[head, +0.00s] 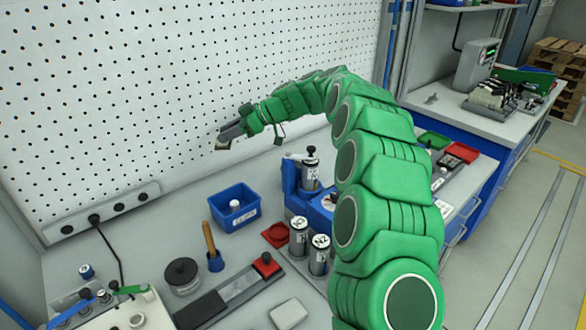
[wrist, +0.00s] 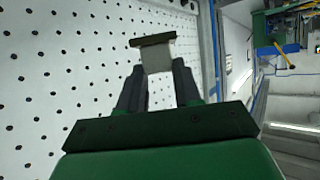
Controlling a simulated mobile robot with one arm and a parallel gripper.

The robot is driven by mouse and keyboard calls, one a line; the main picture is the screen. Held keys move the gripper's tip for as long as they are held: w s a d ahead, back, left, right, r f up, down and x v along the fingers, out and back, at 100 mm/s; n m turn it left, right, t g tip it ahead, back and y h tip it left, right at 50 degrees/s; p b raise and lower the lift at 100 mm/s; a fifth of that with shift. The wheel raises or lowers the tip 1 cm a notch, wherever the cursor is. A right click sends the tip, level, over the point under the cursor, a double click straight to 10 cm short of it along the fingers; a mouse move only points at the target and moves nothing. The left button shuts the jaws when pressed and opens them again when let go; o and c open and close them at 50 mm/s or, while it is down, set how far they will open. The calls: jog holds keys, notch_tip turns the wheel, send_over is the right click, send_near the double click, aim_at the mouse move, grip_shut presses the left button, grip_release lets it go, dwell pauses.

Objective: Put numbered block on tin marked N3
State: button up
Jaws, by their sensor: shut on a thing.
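My gripper (head: 231,132) is raised in front of the pegboard, above and behind the blue bin. It is shut on a small block, which shows as a brownish piece (head: 223,146) at its tips. In the wrist view the block (wrist: 158,57) is a grey piece with a dark strip along its far end, between the two dark fingers; no number shows. A third tin (head: 310,175) stands in a blue fixture. Their labels are too small to read surely.
The blue bin (head: 234,218) holds a white knobbed thing. A red tray (head: 276,236), a wooden-handled tool (head: 210,240) in a blue holder and a dark round weight (head: 182,275) stand near. The pegboard (head: 180,80) is close behind my gripper.

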jog(key=w+d+m+t, duration=0.3)
jog(key=w+d, duration=0.4)
jog(key=d, duration=0.4)
jog(key=w+d+m+t, duration=0.3)
jog(key=w+d, duration=0.4)
jog(key=d, duration=0.3)
jog(key=shift+h, duration=0.4)
jog(key=shift+s+d+f, duration=0.1)
jog(key=shift+f, duration=7.4)
jog(key=shift+f, duration=0.15)
jog(key=o, duration=1.1)
jog(key=v, duration=1.2)
jog(key=shift+s, duration=0.2)
